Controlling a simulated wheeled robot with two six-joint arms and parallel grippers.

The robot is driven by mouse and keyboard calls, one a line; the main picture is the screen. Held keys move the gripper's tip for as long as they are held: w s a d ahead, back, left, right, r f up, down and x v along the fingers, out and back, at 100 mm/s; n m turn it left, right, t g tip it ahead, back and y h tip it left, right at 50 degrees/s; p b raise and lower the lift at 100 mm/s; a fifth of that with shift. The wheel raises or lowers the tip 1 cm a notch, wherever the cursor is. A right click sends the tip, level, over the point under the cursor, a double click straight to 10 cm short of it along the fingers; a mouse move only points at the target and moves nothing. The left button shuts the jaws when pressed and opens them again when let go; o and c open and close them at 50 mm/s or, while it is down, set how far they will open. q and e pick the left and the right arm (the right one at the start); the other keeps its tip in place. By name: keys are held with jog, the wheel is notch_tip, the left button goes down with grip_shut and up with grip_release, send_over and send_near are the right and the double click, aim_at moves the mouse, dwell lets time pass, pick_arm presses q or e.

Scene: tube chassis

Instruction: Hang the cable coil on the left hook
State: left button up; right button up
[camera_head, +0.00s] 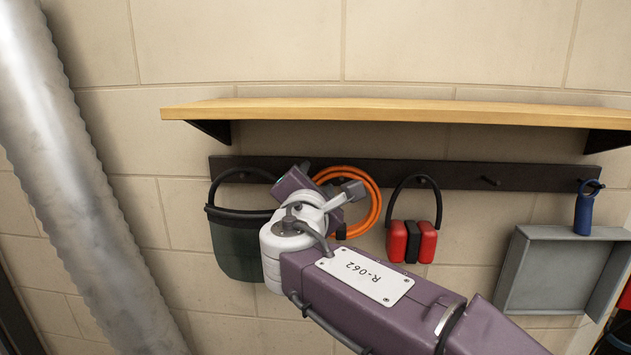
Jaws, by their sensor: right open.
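The orange cable coil (376,206) is against the black hook rail, left of the ear muffs. My right gripper (325,198) is in front of the coil's left part and hides much of it. The gripper is open; its fingers are mostly hidden behind its purple body and wrist. I cannot see what holds the coil up, or whether a finger touches it. A dark visor (233,248) hangs at the rail's left end, with its hook hidden. My left gripper is out of view.
A wooden shelf (400,110) juts out above the rail. Red ear muffs (427,242) hang right of the coil. Further right are an empty peg (490,181), a blue-handled item (584,212) and a grey tray (525,275). A silver duct (85,190) slants down the left.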

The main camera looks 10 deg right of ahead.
jog(key=b+v, duration=0.4)
jog(key=v, duration=0.4)
jog(key=d+f+m+g+y+b, duration=0.1)
jog(key=d+f+m+g+b, duration=0.3)
jog(key=f, duration=1.3)
jog(key=d+f+m+g+b, duration=0.1)
jog(key=f+m+g, duration=0.3)
jog(key=f, duration=1.4)
jog(key=s+d+f+m+g+y+b, duration=0.1)
jog(key=s+f+m+g, duration=0.1)
jog(key=s+f+m, duration=0.3)
jog(key=s+d+f+m+g+y+b, duration=0.1)
jog(key=s+f+m, duration=0.4)
jog(key=f, duration=0.6)
jog(key=s+d+f+m+g+y+b, duration=0.2)
jog(key=s+f+m+g, duration=0.3)
jog(key=f, duration=0.4)
jog(key=shift+s+d+m+b, duration=0.3)
jog(key=shift+d+m+b, duration=0.15)
jog(key=shift+m, duration=0.15)
